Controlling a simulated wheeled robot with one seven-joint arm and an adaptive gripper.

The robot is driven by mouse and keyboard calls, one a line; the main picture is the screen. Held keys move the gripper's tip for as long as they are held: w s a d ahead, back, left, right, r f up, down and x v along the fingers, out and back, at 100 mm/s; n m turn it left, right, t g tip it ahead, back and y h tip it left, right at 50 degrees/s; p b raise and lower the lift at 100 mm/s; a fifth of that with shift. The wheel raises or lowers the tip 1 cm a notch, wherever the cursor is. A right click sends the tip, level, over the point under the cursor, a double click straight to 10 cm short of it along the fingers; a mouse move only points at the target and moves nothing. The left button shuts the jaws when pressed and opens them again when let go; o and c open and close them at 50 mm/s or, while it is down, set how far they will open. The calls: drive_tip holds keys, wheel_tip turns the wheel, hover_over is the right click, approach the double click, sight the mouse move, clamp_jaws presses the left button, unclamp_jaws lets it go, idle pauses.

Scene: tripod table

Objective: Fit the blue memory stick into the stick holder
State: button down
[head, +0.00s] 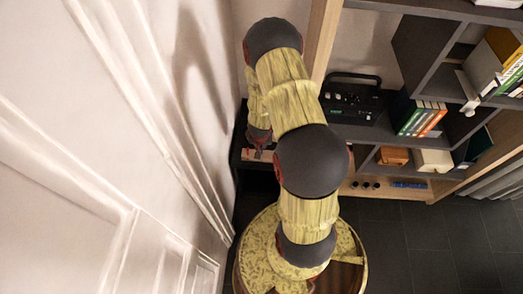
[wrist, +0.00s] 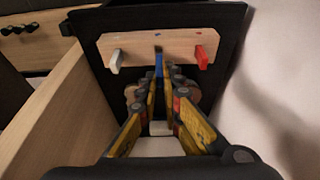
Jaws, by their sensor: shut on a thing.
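My gripper (wrist: 164,82) is shut on the blue memory stick (wrist: 159,66) in the wrist view. The stick is a narrow blue piece between the fingertips, pointing at the stick holder (wrist: 136,46), a pale wooden block. The stick's far end lines up with a dark slot in the middle of the holder; I cannot tell whether it is inside. Most of the stick is hidden by the fingers. In the head view my gripper (head: 260,141) is small, over the holder (head: 252,155), which is mostly hidden.
A white stick (wrist: 116,61) sits in the holder left of the middle, a red stick (wrist: 202,60) to the right. The holder is on a black surface (wrist: 222,22). A wooden panel (wrist: 60,95) is close at left, a pale wall (wrist: 285,70) at right.

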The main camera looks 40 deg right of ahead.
drive_tip(key=shift+f+b, duration=0.75)
drive_tip(key=shift+f, duration=0.7)
drive_tip(key=shift+f, duration=0.15)
drive_tip(key=c, duration=2)
unclamp_jaws()
drive_tip(key=p+v, duration=0.5)
drive_tip(key=v, duration=0.7)
drive_tip(key=shift+s+r+p, duration=0.1)
drive_tip(key=shift+r+p, duration=0.1)
drive_tip(key=shift+p, duration=0.2)
